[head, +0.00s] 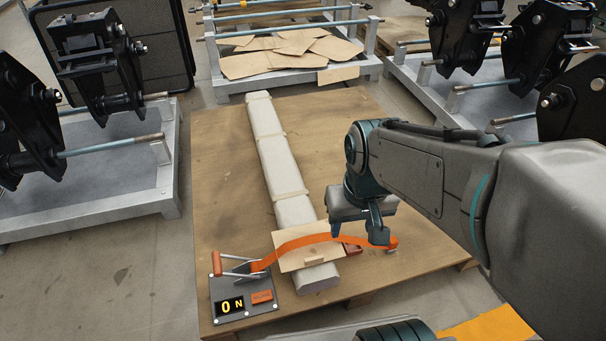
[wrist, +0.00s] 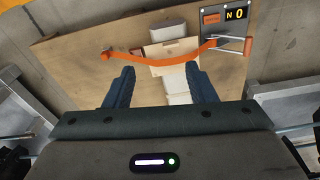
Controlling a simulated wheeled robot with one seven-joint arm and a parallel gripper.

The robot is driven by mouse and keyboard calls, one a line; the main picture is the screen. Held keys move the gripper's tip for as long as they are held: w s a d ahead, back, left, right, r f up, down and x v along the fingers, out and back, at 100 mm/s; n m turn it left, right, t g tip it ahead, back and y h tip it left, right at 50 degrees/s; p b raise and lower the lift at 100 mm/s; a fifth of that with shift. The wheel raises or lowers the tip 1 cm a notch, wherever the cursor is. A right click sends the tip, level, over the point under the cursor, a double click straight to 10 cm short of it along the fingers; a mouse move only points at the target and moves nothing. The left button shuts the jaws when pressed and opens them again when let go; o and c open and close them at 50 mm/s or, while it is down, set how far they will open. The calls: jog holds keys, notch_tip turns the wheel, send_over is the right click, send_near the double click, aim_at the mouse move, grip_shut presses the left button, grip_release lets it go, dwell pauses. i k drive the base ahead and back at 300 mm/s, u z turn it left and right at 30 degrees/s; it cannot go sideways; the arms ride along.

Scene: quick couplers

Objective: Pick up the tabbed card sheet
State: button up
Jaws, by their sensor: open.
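The tabbed card sheet (head: 290,261) is a tan sheet lying across the near end of a long, pale wrapped bar (head: 272,155). A small raised tab (head: 314,261) shows on its near part. An orange strap (head: 300,241) runs over the sheet. In the wrist view the sheet (wrist: 170,71) lies ahead, between and beyond the fingertips, with the strap (wrist: 180,62) across it. My gripper (head: 359,232) is open and empty, above the board just right of the bar. Both fingers show in the wrist view (wrist: 160,83). The sheet's underside is hidden.
The bar lies on a wooden board (head: 225,180). A panel with a lever and a display reading "0 N" (head: 230,306) is at the strap's left end. A rack (head: 367,66) with loose cards stands behind. Racks of black couplers flank both sides.

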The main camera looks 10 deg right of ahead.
aim_at(318, 252)
jog(key=u, duration=1.75)
jog(key=k, duration=0.8)
jog(key=z, duration=1.5)
jog(key=i, duration=0.5)
jog(key=u, duration=0.1)
